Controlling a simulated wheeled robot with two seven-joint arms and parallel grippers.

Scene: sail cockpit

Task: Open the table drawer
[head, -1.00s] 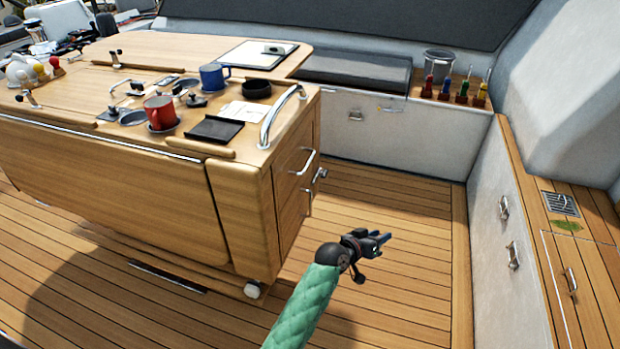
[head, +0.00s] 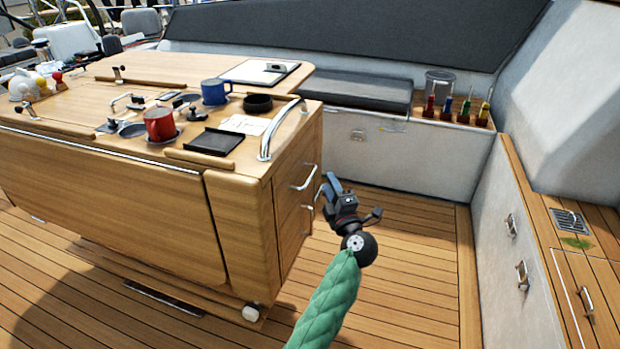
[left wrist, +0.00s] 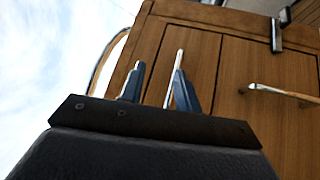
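The wooden table (head: 240,215) has a drawer front (head: 294,165) at the top of its right end, with a silver bar handle (head: 304,178). My left gripper (head: 332,184) is just right of this end, its fingers pointing at the drawer. In the left wrist view the gripper (left wrist: 158,84) is open, its two blue-grey fingers apart. The drawer handle (left wrist: 178,62) shows there between the fingertips, nearer the right finger; I cannot tell whether they touch. The drawer looks closed. My right gripper is not in view.
A lower handle (left wrist: 285,94) sits on the panel below the drawer. A curved grab rail (head: 278,128) rises above the table end. A red mug (head: 159,125), a blue mug (head: 214,92) and a black tray (head: 214,141) stand on top. The floor to the right is clear.

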